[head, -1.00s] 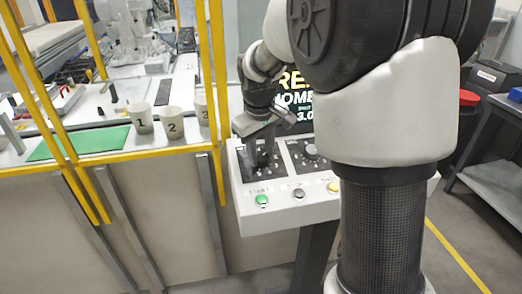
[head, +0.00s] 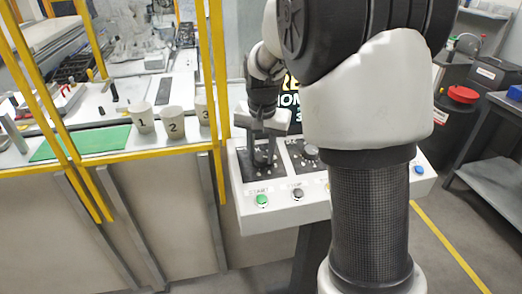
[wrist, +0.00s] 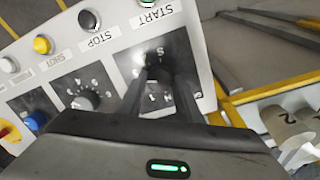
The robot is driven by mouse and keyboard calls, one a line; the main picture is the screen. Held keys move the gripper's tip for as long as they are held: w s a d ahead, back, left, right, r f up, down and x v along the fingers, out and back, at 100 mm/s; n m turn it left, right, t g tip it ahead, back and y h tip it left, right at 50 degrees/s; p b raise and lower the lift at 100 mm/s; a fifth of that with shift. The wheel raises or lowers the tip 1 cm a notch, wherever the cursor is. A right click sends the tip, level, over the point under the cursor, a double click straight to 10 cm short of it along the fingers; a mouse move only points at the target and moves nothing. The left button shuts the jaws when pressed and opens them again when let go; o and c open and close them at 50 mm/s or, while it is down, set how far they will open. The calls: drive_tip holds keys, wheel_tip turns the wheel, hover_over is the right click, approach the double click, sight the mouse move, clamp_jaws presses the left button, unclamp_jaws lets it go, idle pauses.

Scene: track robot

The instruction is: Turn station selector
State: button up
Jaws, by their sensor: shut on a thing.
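The station selector (wrist: 158,74) is a dark knob on a black dial plate with numbers, at the left of the grey control console (head: 285,214). In the wrist view the knob is mostly hidden between my fingers. My gripper (wrist: 160,70) is shut on it, with the fingers pointing down at the plate. In the head view my gripper (head: 264,158) stands over the same dial plate (head: 246,168), just behind the green START button (head: 262,200). Which number the knob points to cannot be told.
The black STOP button (wrist: 88,20) and a second dial knob (wrist: 84,100) sit close beside the selector. A yellow button (wrist: 42,44) and a blue button (wrist: 36,121) are further along. Numbered cups (head: 172,122) stand behind a yellow frame (head: 215,70) at left.

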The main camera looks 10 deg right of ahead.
drive_tip(key=shift+m, duration=1.2)
drive_tip(key=o, duration=1)
drive_tip(key=shift+o, duration=0.2)
drive_tip(key=shift+r, duration=0.1)
drive_tip(key=s+r+p, duration=0.2)
drive_tip(key=s+r, duration=0.1)
drive_tip(key=r, duration=1.4)
drive_tip(key=shift+s, duration=0.1)
